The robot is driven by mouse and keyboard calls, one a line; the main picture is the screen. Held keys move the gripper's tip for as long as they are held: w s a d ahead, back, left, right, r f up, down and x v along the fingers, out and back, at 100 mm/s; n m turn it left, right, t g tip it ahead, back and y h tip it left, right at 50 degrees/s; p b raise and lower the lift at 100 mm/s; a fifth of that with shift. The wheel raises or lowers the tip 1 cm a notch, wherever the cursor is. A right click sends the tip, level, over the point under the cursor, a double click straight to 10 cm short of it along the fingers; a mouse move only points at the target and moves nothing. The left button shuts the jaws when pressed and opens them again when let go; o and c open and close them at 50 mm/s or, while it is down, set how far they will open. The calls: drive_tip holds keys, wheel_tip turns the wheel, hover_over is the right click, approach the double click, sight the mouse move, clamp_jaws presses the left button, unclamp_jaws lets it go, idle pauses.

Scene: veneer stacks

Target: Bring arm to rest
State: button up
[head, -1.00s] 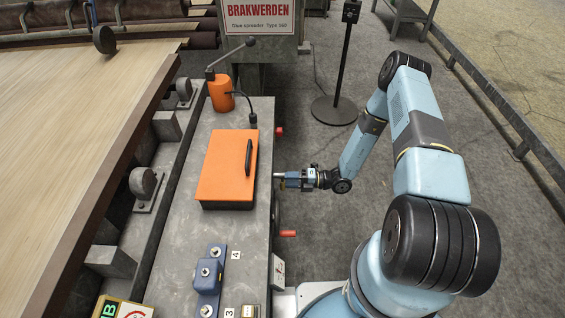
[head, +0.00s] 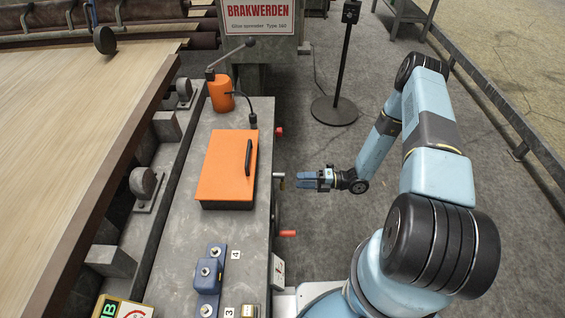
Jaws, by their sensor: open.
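My gripper (head: 301,180) is open and empty, with its fingers pointing left toward the side of the grey bench (head: 185,215). It is apart from the bench, with a small gap between its fingertips and a short metal peg (head: 279,176) on the bench's side. My blue and black arm is bent, rising from the base at the lower right and coming down to the gripper.
An orange box (head: 222,170) with a black handle sits on the bench. Red knobs (head: 288,234) stick out from its side. A black stand (head: 334,110) is on the floor behind. A rail (head: 490,105) runs along the right. Floor around the gripper is clear.

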drive_tip(key=shift+a, duration=0.1)
drive_tip(key=a, duration=0.7)
drive_tip(key=shift+w+r, duration=0.15)
drive_tip(key=shift+w, duration=0.25)
drive_tip(key=shift+d, duration=0.1)
